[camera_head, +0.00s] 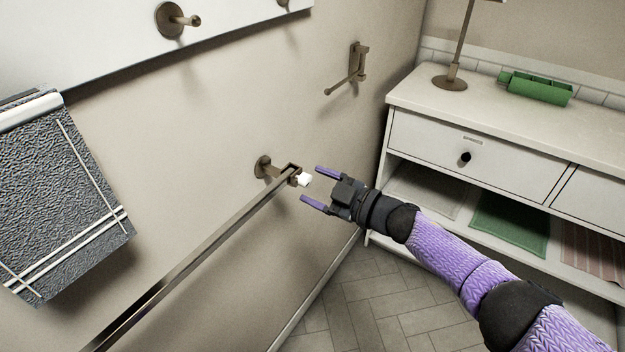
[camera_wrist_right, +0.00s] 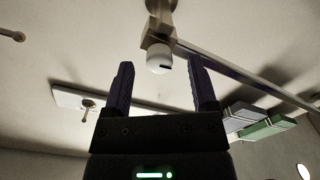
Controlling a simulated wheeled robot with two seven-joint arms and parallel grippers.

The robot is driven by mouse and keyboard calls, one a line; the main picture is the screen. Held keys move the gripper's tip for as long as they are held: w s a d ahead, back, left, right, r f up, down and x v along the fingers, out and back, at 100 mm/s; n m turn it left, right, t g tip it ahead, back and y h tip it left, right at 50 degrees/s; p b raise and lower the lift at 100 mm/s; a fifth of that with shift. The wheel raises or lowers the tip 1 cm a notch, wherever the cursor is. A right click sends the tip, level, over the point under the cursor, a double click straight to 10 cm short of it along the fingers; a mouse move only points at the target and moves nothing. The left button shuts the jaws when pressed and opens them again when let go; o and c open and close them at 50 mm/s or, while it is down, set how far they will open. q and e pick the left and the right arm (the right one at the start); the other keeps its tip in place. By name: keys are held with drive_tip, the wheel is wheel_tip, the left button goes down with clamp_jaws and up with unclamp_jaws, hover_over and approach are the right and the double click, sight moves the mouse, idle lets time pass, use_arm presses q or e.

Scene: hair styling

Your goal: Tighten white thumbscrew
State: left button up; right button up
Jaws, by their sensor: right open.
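The white thumbscrew (camera_head: 304,180) sits at the near end of the wall bracket (camera_head: 268,168) that holds the metal towel bar (camera_head: 200,247). My right gripper (camera_head: 315,186) is open, with its two purple fingers pointing at the thumbscrew. The fingertips are close to it and nothing is held. In the right wrist view the thumbscrew (camera_wrist_right: 159,57) shows as a white knob with a dark slot, just beyond and between the fingertips of my gripper (camera_wrist_right: 160,77). I cannot tell whether they touch it. My left gripper is not in view.
A patterned towel (camera_head: 65,190) hangs at the left. A wall hook (camera_head: 345,75) sticks out above the bracket. The floor (camera_head: 385,300) below is clear.

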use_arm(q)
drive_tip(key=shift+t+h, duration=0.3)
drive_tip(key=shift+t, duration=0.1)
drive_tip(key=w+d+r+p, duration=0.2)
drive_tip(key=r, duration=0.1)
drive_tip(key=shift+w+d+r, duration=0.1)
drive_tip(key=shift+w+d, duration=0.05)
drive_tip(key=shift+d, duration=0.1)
use_arm(e)
drive_tip(key=v, duration=0.8)
drive_tip(key=shift+s+d, duration=0.15)
drive_tip(key=shift+d, duration=0.05)
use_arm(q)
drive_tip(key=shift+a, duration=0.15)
